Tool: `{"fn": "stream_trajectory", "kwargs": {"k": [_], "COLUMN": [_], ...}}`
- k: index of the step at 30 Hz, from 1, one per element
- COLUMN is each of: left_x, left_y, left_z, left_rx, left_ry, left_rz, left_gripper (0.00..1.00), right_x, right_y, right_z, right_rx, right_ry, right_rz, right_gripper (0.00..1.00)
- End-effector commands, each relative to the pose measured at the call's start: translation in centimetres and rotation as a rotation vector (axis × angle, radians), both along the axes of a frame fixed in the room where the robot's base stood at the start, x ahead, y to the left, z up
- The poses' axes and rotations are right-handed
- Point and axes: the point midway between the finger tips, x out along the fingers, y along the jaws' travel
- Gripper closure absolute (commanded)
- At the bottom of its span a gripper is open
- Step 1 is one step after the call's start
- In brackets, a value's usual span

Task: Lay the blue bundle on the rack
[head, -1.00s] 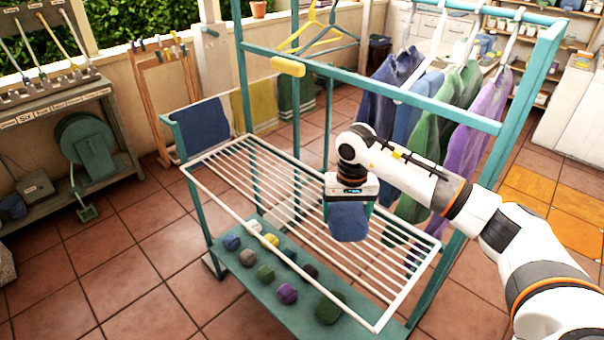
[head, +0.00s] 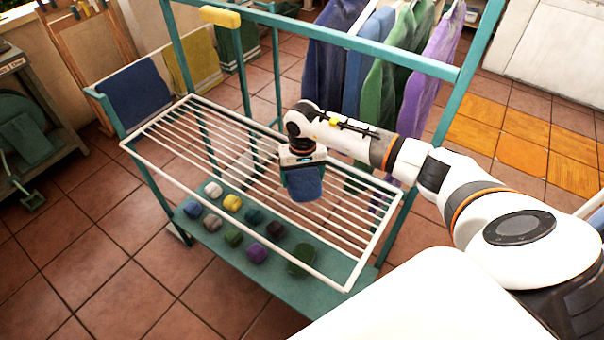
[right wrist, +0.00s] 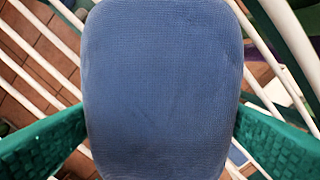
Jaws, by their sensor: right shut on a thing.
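The blue bundle (head: 306,184) is a rounded, folded blue cloth held in my right gripper (head: 303,172). In the right wrist view the bundle (right wrist: 162,90) fills the middle, with a green finger pad on each side. The gripper is shut on it and points down over the white-barred rack (head: 238,150). The white bars (right wrist: 35,60) show behind the bundle in the right wrist view. I cannot tell whether the bundle touches the bars. My left gripper is not in view.
Several small rolled bundles (head: 232,203) lie on the teal lower shelf (head: 215,240) under the rack. Hanging clothes (head: 385,70) and a teal top rail (head: 350,42) stand behind my right arm. The left part of the rack is bare. Towels (head: 140,95) hang at its left end.

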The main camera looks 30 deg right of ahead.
Motion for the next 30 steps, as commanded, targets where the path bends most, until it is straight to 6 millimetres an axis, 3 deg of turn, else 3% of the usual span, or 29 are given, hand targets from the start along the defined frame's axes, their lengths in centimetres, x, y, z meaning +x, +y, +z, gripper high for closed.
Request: {"fn": "stream_trajectory", "kwargs": {"k": [11, 12, 15, 25, 30], "left_x": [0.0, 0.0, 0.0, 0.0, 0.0], "left_y": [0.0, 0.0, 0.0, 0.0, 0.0], "left_z": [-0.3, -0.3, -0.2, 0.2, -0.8], "left_rx": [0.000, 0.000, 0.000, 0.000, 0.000], "left_ry": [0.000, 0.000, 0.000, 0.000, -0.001], "left_rz": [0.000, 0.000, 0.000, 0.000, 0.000], "left_gripper": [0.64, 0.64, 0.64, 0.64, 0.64], "right_x": [0.0, 0.0, 0.0, 0.0, 0.1], "right_y": [0.0, 0.0, 0.0, 0.0, -0.1], "right_z": [-0.8, -0.9, -0.7, -0.2, 2.4], "right_rx": [-0.001, -0.001, 0.000, -0.001, -0.002], "right_ry": [-0.002, -0.002, -0.001, -0.002, -0.007], "right_rz": [0.001, 0.001, 0.001, 0.001, 0.003], "right_gripper": [0.42, 0.16, 0.00, 0.00, 0.00]}}
